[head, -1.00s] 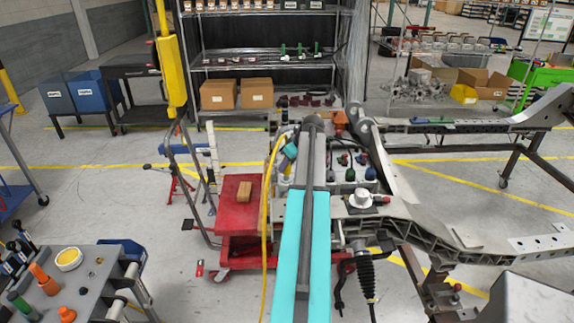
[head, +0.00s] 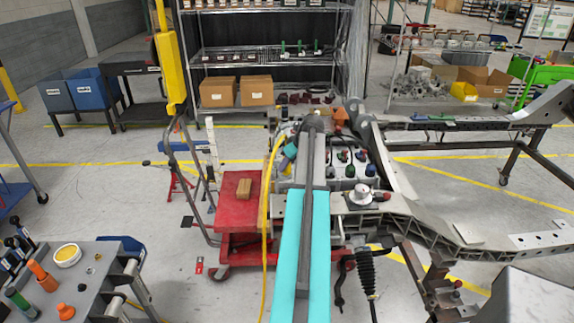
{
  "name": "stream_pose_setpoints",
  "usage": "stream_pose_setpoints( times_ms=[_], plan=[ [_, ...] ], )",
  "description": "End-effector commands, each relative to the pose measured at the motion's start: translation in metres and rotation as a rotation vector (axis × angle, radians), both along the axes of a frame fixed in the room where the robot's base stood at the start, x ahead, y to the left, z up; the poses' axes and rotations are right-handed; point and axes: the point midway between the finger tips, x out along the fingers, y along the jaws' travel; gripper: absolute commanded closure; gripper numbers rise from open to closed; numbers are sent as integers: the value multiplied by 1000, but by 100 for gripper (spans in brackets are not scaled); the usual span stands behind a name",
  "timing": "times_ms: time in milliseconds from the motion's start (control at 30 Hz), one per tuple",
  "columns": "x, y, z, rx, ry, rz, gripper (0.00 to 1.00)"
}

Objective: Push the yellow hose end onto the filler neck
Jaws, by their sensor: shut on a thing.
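The yellow hose (head: 264,225) hangs in a long line left of my arm. It curves over at the top towards my wrist. My gripper (head: 286,163) is small and partly hidden beside my arm, at the left edge of the engine-bay area. It is shut, with the upper end of the hose at it; the fingertips and the hose end cannot be made out clearly. I cannot pick out the filler neck with certainty; my arm covers part of the area. A white round fitting (head: 362,195) with a red knob sits on the chassis rail to the right.
The grey chassis frame (head: 440,232) extends right. A grey tool table (head: 85,285) is at the lower left.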

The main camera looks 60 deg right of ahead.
Motion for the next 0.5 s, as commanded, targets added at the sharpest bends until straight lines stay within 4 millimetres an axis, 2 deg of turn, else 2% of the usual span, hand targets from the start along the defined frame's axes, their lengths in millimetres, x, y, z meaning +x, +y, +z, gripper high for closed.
stream_pose_setpoints(
  times_ms=[500],
  plan=[
    [0,0,-5,0,0,0,100]
  ],
)
